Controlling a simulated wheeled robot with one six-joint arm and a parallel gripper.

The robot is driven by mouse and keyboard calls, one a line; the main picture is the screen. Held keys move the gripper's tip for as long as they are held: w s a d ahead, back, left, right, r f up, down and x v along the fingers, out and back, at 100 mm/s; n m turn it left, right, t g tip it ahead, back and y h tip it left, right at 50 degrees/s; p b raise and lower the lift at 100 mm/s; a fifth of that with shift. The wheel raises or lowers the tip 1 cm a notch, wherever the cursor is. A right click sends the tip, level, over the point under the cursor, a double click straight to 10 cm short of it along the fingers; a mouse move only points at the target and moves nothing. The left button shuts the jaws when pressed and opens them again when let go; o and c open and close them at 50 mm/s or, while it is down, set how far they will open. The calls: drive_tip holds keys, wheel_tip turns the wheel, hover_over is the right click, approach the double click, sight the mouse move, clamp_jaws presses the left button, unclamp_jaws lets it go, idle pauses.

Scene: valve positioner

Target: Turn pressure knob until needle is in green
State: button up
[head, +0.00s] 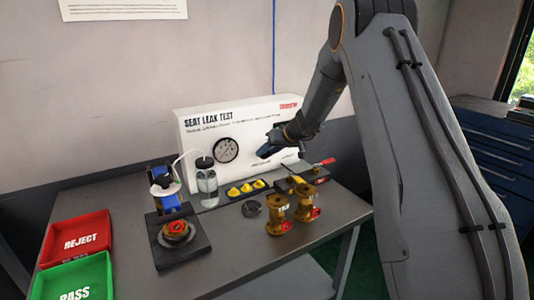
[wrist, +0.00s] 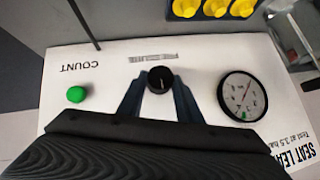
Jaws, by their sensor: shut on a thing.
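The black pressure knob (wrist: 160,79) is on the white front panel of the seat leak test box (head: 200,122). My gripper (wrist: 158,88) is shut on the knob, with one blue-grey finger on each side of it. In the head view my gripper (head: 268,151) is at the panel and hides the knob. The round pressure gauge (wrist: 242,96) is to the right of the knob in the wrist view, upside down. It also shows in the head view (head: 225,150). A small green mark is at its edge. The needle is too small to tell whether it is in the green.
A green button (wrist: 76,94) is on the panel on the other side of the knob. A water bottle (head: 206,184), yellow parts (head: 247,188) and brass valves (head: 277,214) stand in front of the box. Reject (head: 77,240) and pass (head: 78,284) trays lie at left.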

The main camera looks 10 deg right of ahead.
drive_tip(key=shift+f+b, duration=0.1)
drive_tip(key=shift+b, duration=0.2)
drive_tip(key=b, duration=0.1)
drive_tip(key=y+b, duration=0.1)
drive_tip(key=b, duration=0.1)
drive_tip(key=m+y+b, duration=0.1)
drive_tip(key=shift+w+d+f, duration=0.2)
drive_tip(key=shift+d+f, duration=0.05)
drive_tip(key=shift+d, duration=0.05)
drive_tip(key=m+y+b, duration=0.1)
drive_tip(key=b, duration=0.1)
drive_tip(key=m+y+b, duration=0.1)
drive_tip(key=y+b, duration=0.1)
drive_tip(key=b, duration=0.1)
drive_tip(key=shift+d+f+g+b, duration=0.2)
drive_tip(key=shift+g+b, duration=0.1)
drive_tip(key=shift+b, duration=0.05)
drive_tip(key=m+y+b, duration=0.1)
drive_tip(key=y+b, duration=0.1)
drive_tip(key=b, duration=0.1)
drive_tip(key=shift+f+m+y+b, duration=0.15)
drive_tip(key=shift+m+y+b, duration=0.15)
drive_tip(key=shift+y+b, duration=0.1)
drive_tip(key=shift+d+f+m+y+b, duration=0.1)
drive_tip(key=shift+m+y+b, duration=1)
drive_tip(key=shift+y+b, duration=0.15)
drive_tip(key=o, duration=1)
drive_tip(key=shift+o, duration=0.2)
